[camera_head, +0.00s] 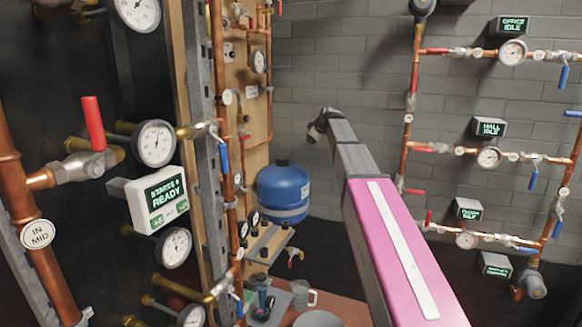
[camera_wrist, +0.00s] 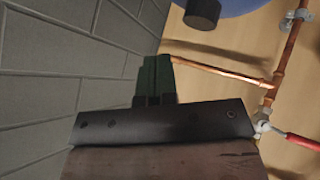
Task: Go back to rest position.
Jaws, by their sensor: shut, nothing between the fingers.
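My arm reaches forward and upward through the middle of the head view, and its dark end with my gripper (camera_head: 320,124) is in front of the grey block wall. In the wrist view the dark green fingers of my gripper (camera_wrist: 155,72) are together, with nothing between them. They are over the line between the block wall and the wooden board. The fingers are too small in the head view to make out.
A blue tank (camera_head: 284,192) stands left of my arm; part of it shows in the wrist view (camera_wrist: 236,8). Copper pipes with gauges and a display reading READY (camera_head: 167,195) are at left. Gauges and valves line the right wall. A table (camera_head: 345,306) is below.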

